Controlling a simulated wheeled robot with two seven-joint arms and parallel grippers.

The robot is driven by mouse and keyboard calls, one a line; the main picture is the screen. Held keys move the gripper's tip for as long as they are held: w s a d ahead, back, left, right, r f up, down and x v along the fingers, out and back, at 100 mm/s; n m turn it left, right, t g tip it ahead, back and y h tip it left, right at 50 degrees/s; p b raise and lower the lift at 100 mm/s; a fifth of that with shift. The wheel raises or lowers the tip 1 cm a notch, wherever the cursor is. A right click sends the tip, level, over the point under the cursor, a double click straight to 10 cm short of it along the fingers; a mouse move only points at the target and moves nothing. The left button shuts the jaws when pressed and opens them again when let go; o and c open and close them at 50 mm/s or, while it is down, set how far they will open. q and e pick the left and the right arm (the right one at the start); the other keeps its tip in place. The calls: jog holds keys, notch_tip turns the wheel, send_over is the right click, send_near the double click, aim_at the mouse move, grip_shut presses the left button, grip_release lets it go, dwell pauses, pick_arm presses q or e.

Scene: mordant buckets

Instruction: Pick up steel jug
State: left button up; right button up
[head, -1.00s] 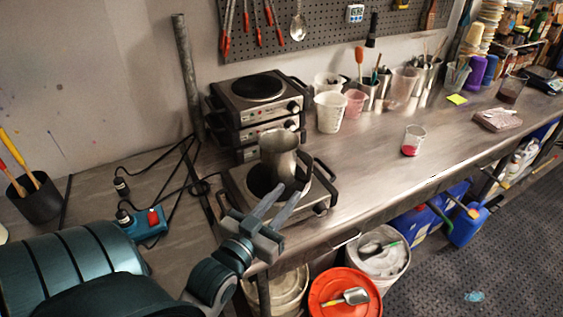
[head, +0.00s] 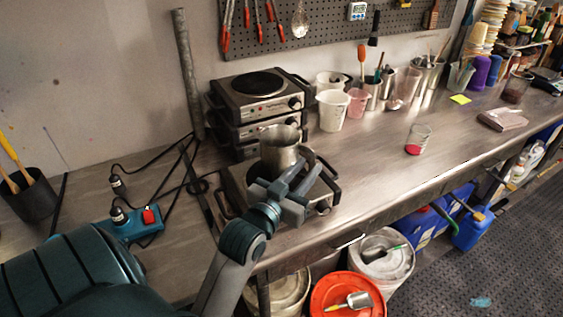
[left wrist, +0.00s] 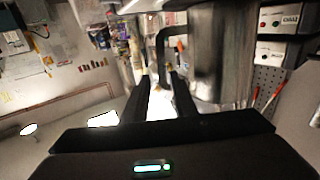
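The steel jug (head: 281,150) stands upright on the single hot plate (head: 236,187) near the bench's front edge. My left gripper (head: 308,170) is in front of the jug on its right side, its two fingers apart. In the left wrist view the jug (left wrist: 222,60) is large and close at upper right, and its handle (left wrist: 161,45) lies ahead of the gap between the fingertips (left wrist: 165,80). Whether the fingers touch the handle I cannot tell. The jug's lower front is partly hidden by my gripper. My right gripper is not in view.
Stacked hot plates (head: 262,100) stand behind the jug. A glass beaker with red liquid (head: 417,140) is to the right, white and pink jugs (head: 333,108) at the back. A power strip (head: 135,222) with cables lies left.

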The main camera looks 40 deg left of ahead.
aim_at(313, 158)
pick_arm(q)
jog(key=w, duration=0.3)
jog(key=shift+a, duration=0.2)
jog(key=shift+r, duration=0.1)
jog(key=shift+w+a+r+p, duration=0.2)
jog(key=shift+w+p, duration=0.45)
jog(key=shift+p, duration=0.05)
jog(key=w, duration=0.2)
jog(key=w+p, duration=0.1)
jog(key=shift+w+a+f, duration=0.15)
jog(key=shift+w+a, duration=0.2)
jog(key=shift+a, duration=0.05)
